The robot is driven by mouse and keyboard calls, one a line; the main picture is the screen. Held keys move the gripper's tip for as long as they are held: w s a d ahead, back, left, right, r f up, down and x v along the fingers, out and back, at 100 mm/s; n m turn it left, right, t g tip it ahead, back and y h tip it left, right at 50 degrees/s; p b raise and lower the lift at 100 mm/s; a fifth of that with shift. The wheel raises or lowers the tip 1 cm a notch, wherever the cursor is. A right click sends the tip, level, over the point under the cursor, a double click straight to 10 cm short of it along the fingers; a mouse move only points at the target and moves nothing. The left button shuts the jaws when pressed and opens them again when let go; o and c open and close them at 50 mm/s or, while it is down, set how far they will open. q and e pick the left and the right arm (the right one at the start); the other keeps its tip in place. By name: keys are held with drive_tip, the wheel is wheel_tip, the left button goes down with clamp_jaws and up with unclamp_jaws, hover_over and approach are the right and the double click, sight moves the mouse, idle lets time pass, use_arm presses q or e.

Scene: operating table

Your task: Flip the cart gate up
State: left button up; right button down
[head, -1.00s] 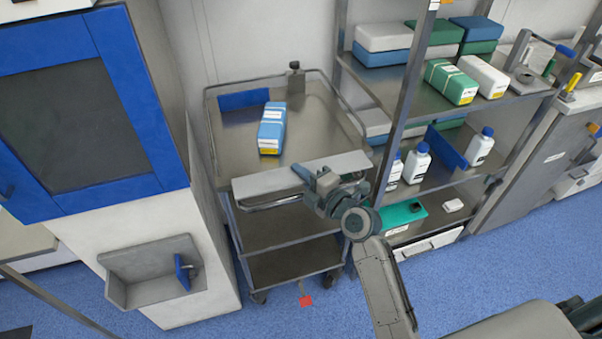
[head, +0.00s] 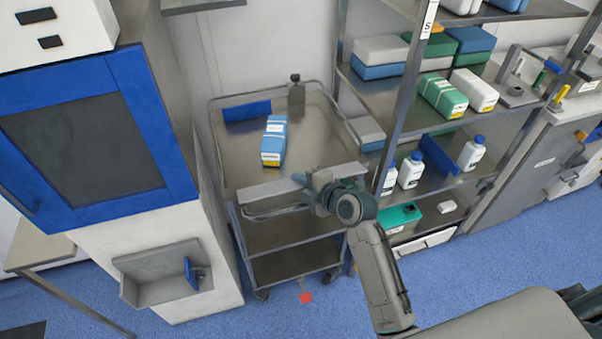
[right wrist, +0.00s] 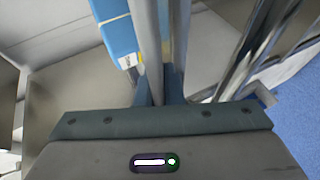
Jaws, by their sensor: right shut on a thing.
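The cart (head: 222,165) stands in the middle of the head view, its top tray ringed by a metal rail. The cart gate (head: 270,189) is a light grey panel along the tray's front edge. My right gripper (head: 306,186) is at this gate, right of its middle. In the right wrist view, the fingers (right wrist: 158,88) are shut on a grey edge of the gate (right wrist: 146,45) that runs between them. The arm hides part of the gate's right half. My left gripper is not in view.
A blue-and-white box (head: 274,140) lies on the cart's tray. A shelf rack (head: 405,110) with boxes and white bottles stands close on the right. A blue-framed cabinet (head: 175,150) stands close on the left. Blue floor (head: 320,315) is open in front.

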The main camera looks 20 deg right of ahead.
drive_tip(key=g+p, duration=0.2)
drive_tip(key=p, duration=0.2)
drive_tip(key=w+r+m+g+p, duration=0.1)
drive_tip(key=g+p, duration=0.2)
drive_tip(key=p, duration=0.1)
drive_tip(key=w+r+m+g+h+p, duration=0.1)
drive_tip(key=g+p, duration=0.1)
drive_tip(key=p, duration=0.2)
drive_tip(key=shift+g, duration=0.4)
drive_tip(key=shift+w+f+g+p, duration=0.2)
drive_tip(key=shift+w+g+p, duration=0.25)
drive_tip(key=shift+g+p, duration=0.7)
drive_tip(key=shift+w+f+m+g+p, duration=0.15)
drive_tip(key=shift+m+g, duration=0.1)
drive_tip(key=shift+g, duration=0.35)
drive_tip(key=shift+w+f+m+g+p, duration=0.15)
drive_tip(key=shift+m+g, duration=0.1)
drive_tip(key=shift+g, duration=0.3)
drive_tip(key=shift+a, duration=0.1)
drive_tip(key=c, duration=1.6)
unclamp_jaws()
drive_tip(key=shift+o, duration=0.2)
drive_tip(key=b+v, duration=0.3)
drive_tip(key=v, duration=0.7)
drive_tip(key=shift+w+r+b, duration=0.2)
drive_tip(key=shift+r+b, duration=0.15)
drive_tip(key=shift+r, duration=0.1)
